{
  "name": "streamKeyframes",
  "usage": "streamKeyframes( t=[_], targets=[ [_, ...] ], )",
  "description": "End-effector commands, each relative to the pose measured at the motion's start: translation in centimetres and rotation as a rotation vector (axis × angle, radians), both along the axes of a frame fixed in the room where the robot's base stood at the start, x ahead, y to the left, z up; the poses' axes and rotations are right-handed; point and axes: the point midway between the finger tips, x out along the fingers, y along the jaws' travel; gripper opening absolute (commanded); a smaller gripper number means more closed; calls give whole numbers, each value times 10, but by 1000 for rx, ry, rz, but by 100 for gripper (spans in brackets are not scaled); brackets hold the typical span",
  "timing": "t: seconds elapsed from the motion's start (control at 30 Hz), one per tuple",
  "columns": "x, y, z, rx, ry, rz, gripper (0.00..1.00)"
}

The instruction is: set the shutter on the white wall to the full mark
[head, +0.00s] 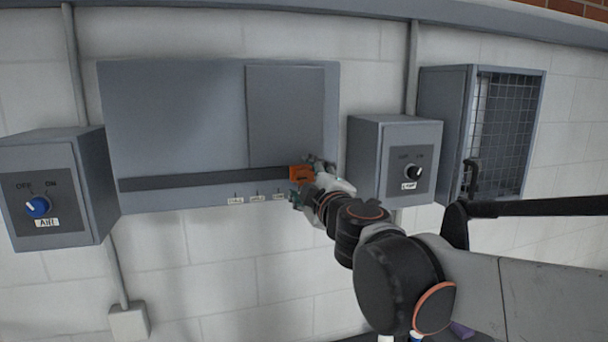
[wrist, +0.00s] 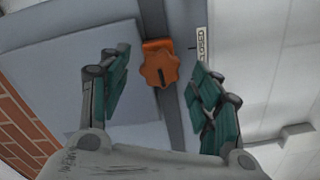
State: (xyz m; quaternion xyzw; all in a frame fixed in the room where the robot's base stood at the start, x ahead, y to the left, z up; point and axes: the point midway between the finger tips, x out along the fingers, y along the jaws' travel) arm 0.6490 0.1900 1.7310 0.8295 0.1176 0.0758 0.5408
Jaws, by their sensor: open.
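An orange slider with a lobed knob (head: 301,173) sits toward the slot's right end; the knob (wrist: 160,68) also shows in the wrist view, beside a label reading CLOSED (wrist: 201,45). Several small labels (head: 257,199) line the slot's lower edge, too small to read in the head view. My gripper (head: 310,182) is open, its fingers either side of the knob, with visible gaps.
A grey box with a blue knob (head: 38,207) hangs at left. A grey box with a black-and-white knob (head: 413,173) is just right of the panel, close to my gripper. A mesh-fronted cabinet (head: 500,130) is farther right. The wall below the panel is mostly clear.

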Motion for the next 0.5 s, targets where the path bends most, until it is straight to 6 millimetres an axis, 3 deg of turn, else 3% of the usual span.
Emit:
streamKeyframes(
  t=[0.2, 0.5],
  targets=[
    [23, 7, 1, 0, 0, 0, 58],
    [32, 9, 0, 0, 0, 0, 58]
  ],
)
